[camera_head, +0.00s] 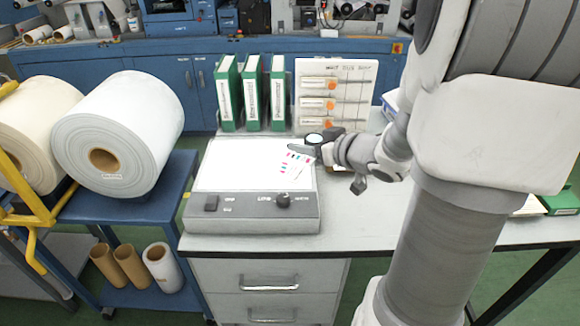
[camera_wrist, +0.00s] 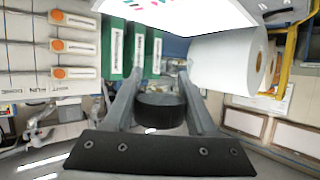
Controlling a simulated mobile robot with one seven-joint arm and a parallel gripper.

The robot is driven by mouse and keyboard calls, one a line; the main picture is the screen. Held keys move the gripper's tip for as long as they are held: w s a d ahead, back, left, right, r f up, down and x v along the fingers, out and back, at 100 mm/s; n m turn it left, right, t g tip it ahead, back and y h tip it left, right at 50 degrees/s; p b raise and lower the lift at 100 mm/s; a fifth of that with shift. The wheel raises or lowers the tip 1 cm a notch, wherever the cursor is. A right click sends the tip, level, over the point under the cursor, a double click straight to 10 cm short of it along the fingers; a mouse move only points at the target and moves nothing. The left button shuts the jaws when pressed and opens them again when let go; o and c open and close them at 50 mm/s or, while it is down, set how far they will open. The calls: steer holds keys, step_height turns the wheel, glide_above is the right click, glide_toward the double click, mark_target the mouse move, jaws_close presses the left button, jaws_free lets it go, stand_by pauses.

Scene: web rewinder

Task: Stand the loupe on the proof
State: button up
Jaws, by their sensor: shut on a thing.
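The proof (camera_head: 292,166) is a white sheet with small colour patches, lying on the light table's pale surface (camera_head: 232,165). Its patches also show at the top of the wrist view (camera_wrist: 145,4). The loupe (camera_head: 314,138) is a short black cylinder with a pale greenish lens. My gripper (camera_head: 319,146) is shut on it at the proof's upper right edge. In the wrist view the loupe (camera_wrist: 160,113) sits between the two fingers of my gripper (camera_wrist: 160,92). The gap between the loupe's underside and the surface is hidden.
Green binders (camera_head: 252,92) and a sample board (camera_head: 335,95) stand behind the light table. The light table's front panel has a knob (camera_head: 283,200). A large white roll (camera_head: 118,132) lies on the cart at left. Bare desk (camera_head: 375,215) lies to the right.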

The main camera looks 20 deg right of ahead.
steer(key=s+d, duration=0.4)
steer(key=d, duration=0.1)
steer(key=b, duration=0.4)
glide_above(297, 168)
step_height(297, 168, down, 6)
steer(key=shift+f, duration=0.2)
steer(key=shift+f+b, duration=1)
steer(key=shift+f, duration=0.85)
steer(key=shift+f, duration=0.2)
steer(key=o, duration=1.4)
steer(key=shift+r, duration=0.1)
